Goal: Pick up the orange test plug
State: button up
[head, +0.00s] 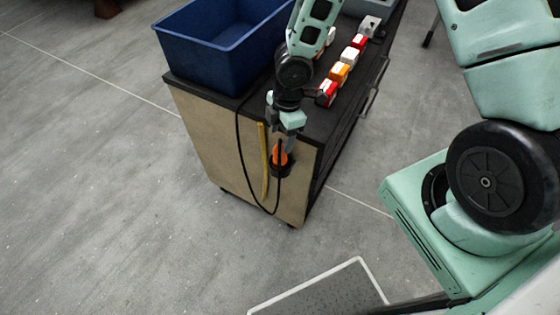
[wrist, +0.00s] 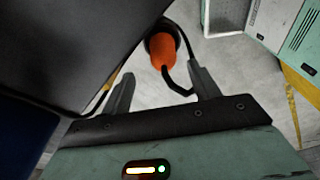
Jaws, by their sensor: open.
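The orange test plug (head: 280,157) sits in a dark round holder (head: 281,170) on the wooden end face of the cart. A black cable loops down from the plug and up to the cart top. My gripper (head: 288,140) is just above the plug at the cart's edge, partly covering it. In the wrist view the orange test plug (wrist: 162,52) lies ahead, roughly between the two fingers of my gripper (wrist: 163,88). The fingers are apart and nothing is between their tips. The plug's far end is hidden in the dark holder.
A blue bin (head: 222,45) stands on the cart's dark top (head: 262,103), left of my arm. Several red, orange and white blocks (head: 339,75) line the right side. A yellow strip (head: 264,160) hangs on the end face beside the holder. The grey floor (head: 110,190) at left is clear.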

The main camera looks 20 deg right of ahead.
aim_at(281, 145)
jog(key=shift+s+a+f+b, duration=0.15)
jog(key=shift+f+b, duration=0.25)
jog(key=shift+f, duration=1.3)
jog(key=shift+s+a+f+b, duration=0.15)
jog(key=shift+f+b, duration=0.2)
jog(key=shift+f, duration=1.35)
jog(key=c, duration=1.2)
